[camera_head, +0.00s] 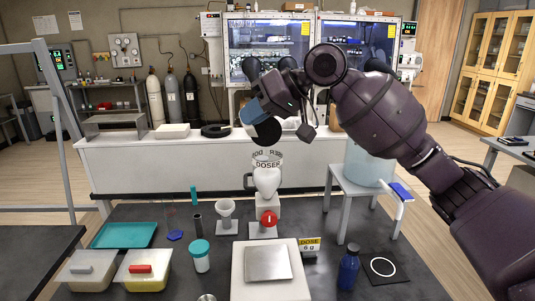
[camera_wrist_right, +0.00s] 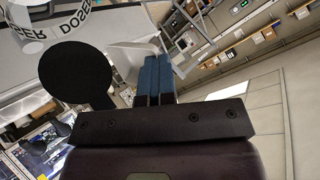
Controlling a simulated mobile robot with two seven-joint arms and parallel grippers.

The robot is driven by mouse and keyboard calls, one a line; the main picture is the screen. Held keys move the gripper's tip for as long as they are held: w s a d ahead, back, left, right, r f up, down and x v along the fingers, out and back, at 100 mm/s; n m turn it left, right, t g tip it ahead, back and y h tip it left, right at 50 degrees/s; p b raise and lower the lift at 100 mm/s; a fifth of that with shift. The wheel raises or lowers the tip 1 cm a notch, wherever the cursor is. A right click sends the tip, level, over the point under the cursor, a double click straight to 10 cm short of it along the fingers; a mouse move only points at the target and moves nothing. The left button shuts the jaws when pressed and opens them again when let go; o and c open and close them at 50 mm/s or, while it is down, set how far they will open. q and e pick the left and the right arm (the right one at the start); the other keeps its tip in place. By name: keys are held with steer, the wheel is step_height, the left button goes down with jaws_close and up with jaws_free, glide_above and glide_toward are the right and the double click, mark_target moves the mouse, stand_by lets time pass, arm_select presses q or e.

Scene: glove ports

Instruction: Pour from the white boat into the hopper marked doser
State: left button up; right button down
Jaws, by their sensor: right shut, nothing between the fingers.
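The hopper marked DOSER (camera_head: 266,179) is a white vessel with a lettered ring, standing near the middle in the head view. Its lettered ring (camera_wrist_right: 48,24) shows at the upper left in the right wrist view. My right gripper (camera_head: 254,111) is above the hopper in the head view, apart from it. Its blue fingers (camera_wrist_right: 158,78) are shut and empty. A pale white shape (camera_wrist_right: 132,52) lies behind the fingertips in the wrist view; I cannot tell whether it is the white boat. I cannot make out the boat elsewhere. My left gripper is not in view.
A white balance (camera_head: 270,290) stands at the front, with a "DOSE 6 g" sign (camera_head: 310,244) beside it. A blue bottle (camera_head: 348,270), a teal-lidded jar (camera_head: 201,258), a small funnel (camera_head: 226,211) and a teal tray (camera_head: 124,235) share the dark table.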

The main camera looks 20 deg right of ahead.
steer(key=shift+w+a+f+n+g+h, duration=0.15)
steer(key=shift+a+g+h, duration=0.25)
steer(key=shift+h, duration=0.6)
steer(key=shift+w+a+f+n+g+h, duration=0.15)
steer(key=shift+a+g+h, duration=0.25)
steer(key=shift+h, duration=0.6)
steer(key=shift+s, duration=0.1)
steer(key=shift+d, duration=0.1)
